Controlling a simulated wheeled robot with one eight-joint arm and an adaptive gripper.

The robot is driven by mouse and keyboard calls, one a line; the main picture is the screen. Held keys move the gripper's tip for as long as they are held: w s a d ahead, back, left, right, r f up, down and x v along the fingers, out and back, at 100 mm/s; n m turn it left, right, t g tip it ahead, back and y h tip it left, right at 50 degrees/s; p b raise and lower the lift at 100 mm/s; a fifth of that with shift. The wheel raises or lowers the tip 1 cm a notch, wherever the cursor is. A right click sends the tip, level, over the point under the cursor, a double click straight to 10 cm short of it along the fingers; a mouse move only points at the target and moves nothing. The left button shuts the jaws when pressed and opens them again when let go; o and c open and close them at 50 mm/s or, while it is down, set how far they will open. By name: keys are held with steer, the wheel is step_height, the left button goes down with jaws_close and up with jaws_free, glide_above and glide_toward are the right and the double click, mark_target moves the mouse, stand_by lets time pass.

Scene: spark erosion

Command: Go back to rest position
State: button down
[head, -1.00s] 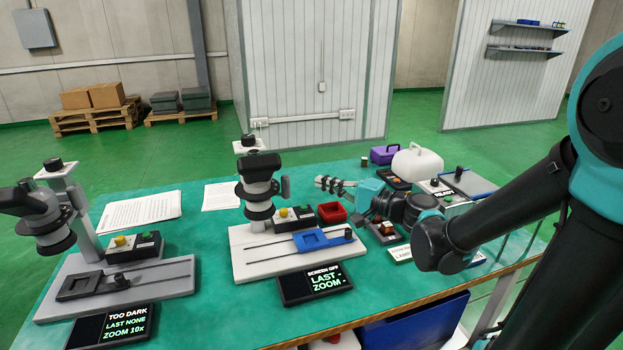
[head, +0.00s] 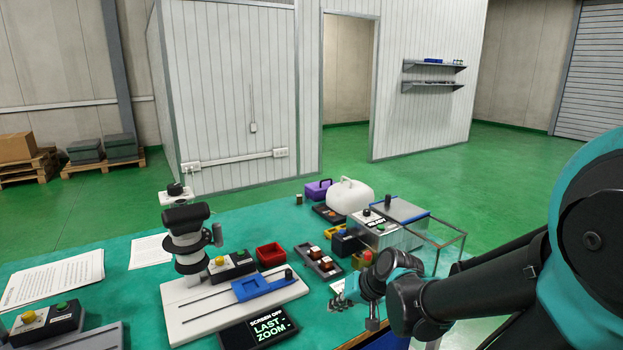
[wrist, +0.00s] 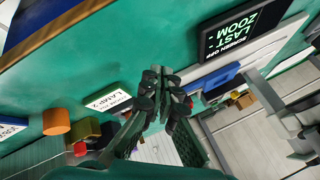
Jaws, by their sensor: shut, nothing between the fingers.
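My gripper (head: 342,297) hangs in front of the bench's right part, low in the head view, just right of the black display (head: 262,328). In the wrist view its fingers (wrist: 163,75) come together with nothing between them. The green bench top shows around and beyond them. My arm reaches in from the right edge of the head view, with its elbow bent and the forearm running left to the wrist. The gripper's exact height above the bench is hard to tell.
A microscope (head: 188,240) on a white base carries a blue stage (head: 258,288). A red bin (head: 270,254), a tray of small parts (head: 318,262) and a grey machine with a clear frame (head: 385,235) stand close by. A white label card (wrist: 108,103) lies near the gripper.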

steer(key=s+d+f+h, duration=0.2)
steer(key=d, duration=0.4)
steer(key=s+d+f+h, duration=0.2)
steer(key=d+h, duration=0.1)
steer(key=d, duration=0.3)
steer(key=shift+d+g, duration=0.4)
